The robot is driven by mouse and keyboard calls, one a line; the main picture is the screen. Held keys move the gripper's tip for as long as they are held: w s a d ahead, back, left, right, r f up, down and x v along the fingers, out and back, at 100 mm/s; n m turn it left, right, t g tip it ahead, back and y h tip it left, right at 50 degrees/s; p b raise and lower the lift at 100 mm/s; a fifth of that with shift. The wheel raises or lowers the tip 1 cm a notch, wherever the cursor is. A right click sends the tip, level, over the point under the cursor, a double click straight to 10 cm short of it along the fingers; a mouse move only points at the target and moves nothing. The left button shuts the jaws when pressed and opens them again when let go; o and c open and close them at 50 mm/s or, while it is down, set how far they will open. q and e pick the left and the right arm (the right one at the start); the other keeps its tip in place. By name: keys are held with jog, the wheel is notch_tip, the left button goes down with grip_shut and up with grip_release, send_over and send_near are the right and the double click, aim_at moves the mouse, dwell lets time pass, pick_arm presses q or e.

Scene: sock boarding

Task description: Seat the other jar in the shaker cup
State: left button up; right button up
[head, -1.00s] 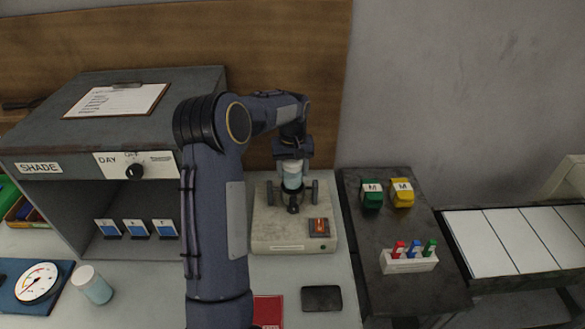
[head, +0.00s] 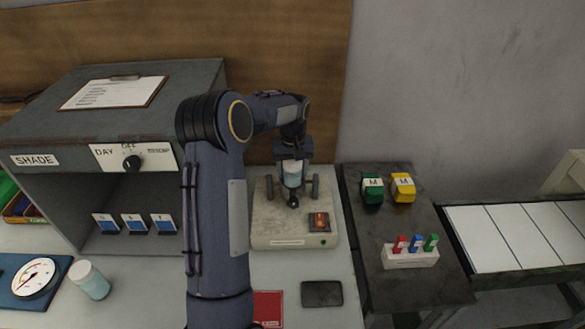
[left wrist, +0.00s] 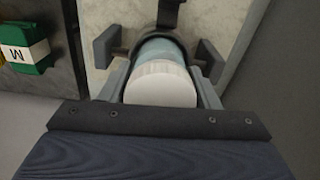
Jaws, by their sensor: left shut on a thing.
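My left gripper (head: 292,160) is shut on a jar with a white lid and a pale blue body (head: 292,175). It holds the jar upright at the shaker (head: 265,226), a beige machine with a dark cup holder and two grey posts. In the left wrist view the jar's white lid (left wrist: 160,84) is between the fingers, and its blue body meets the dark cup ring (left wrist: 171,14). I cannot tell how deep the jar sits in the cup. Another white-lidded jar (head: 90,280) stands on the table at the left. My right gripper is not in view.
A black pad (head: 322,293) lies in front of the shaker.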

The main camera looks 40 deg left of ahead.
aim_at(293, 161)
pick_arm(q)
jog(key=shift+f+b, duration=0.45)
jog(key=shift+f, duration=0.35)
jog(key=o, duration=1.2)
jog(key=shift+r, duration=0.1)
notch_tip(293, 161, up, 8)
jog(key=shift+f+b, duration=0.25)
jog(key=shift+b, duration=0.2)
jog(key=shift+r, duration=0.1)
